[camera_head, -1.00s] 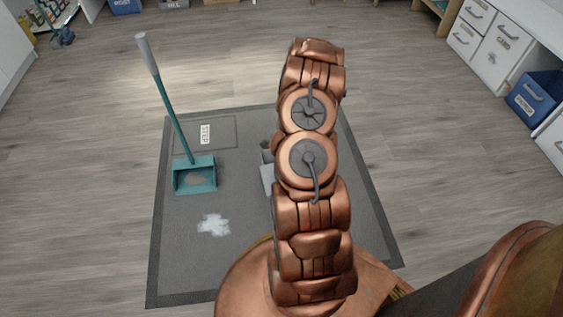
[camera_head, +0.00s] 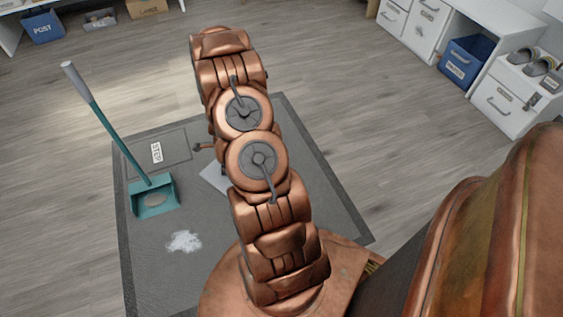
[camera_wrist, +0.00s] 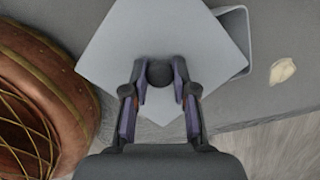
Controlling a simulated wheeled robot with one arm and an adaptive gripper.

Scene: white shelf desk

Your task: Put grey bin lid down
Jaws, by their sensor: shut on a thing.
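The grey bin lid (camera_wrist: 205,35) is a flat, light grey square plate with a dark round knob (camera_wrist: 160,73) at its middle. My gripper (camera_wrist: 160,80) is shut on the knob, one finger on each side. A light grey rim (camera_wrist: 243,40), which looks like the bin's, shows past the lid's right corner in the wrist view. The lid lies turned relative to this rim; I cannot tell whether they touch. In the head view only a piece of light grey surface (camera_head: 212,178) shows left of my arm, and my gripper is hidden.
A dark mat (camera_head: 310,160) covers the floor. On it are a teal dustpan (camera_head: 155,197) with upright handle and a white spill (camera_head: 184,241). A pale crumpled scrap (camera_wrist: 282,70) lies right of the lid. White drawers and a blue bin (camera_head: 466,62) stand at the upper right.

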